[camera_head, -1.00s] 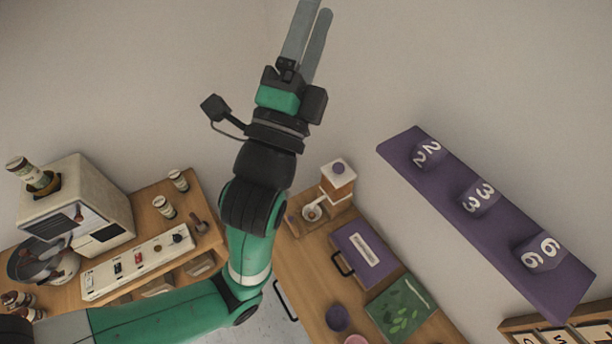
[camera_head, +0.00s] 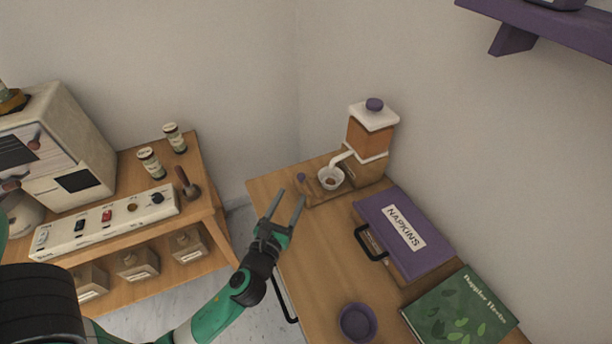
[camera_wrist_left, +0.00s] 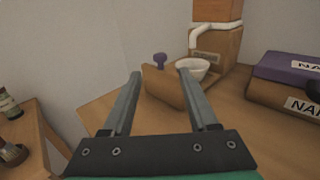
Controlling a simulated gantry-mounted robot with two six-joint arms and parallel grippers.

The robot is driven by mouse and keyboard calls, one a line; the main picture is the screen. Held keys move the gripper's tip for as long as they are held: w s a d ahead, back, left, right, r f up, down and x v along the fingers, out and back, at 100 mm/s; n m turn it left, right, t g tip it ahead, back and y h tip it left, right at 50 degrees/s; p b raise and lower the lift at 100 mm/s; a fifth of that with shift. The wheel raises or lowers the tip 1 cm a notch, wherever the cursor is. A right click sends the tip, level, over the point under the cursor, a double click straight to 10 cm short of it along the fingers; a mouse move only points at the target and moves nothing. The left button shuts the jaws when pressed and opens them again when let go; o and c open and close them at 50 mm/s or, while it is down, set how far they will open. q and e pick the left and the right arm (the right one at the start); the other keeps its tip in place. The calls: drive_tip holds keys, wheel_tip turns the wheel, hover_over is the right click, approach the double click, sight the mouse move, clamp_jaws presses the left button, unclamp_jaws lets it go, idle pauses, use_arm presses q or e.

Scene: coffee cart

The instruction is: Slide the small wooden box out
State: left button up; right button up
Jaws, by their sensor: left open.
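A small wooden box or drawer with a purple knob (camera_head: 302,177) stands in front of the orange and white dispenser (camera_head: 366,137). A small white bowl (camera_head: 331,178) with brown contents is beside it. In the left wrist view the wooden box (camera_wrist_left: 160,88) shows between and just beyond my fingers, its purple knob (camera_wrist_left: 160,60) on top at the left. My left gripper (camera_head: 290,194) is open and empty, in front of the box and apparently apart from it. My right gripper is not in view.
A purple-lidded napkins box (camera_head: 395,235), a green book (camera_head: 462,312) and a purple bowl (camera_head: 358,322) are on the right counter. At left, a shelf holds jars (camera_head: 150,162), a white switch panel (camera_head: 105,222) and labelled wooden boxes (camera_head: 138,264). The counter's middle is clear.

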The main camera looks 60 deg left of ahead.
sight(303, 174)
use_arm(q)
drive_tip(key=b+x, duration=0.1)
drive_tip(key=x, duration=1)
drive_tip(key=shift+w+a, duration=0.1)
drive_tip(key=shift+w, duration=0.1)
clamp_jaws()
idle(0.9)
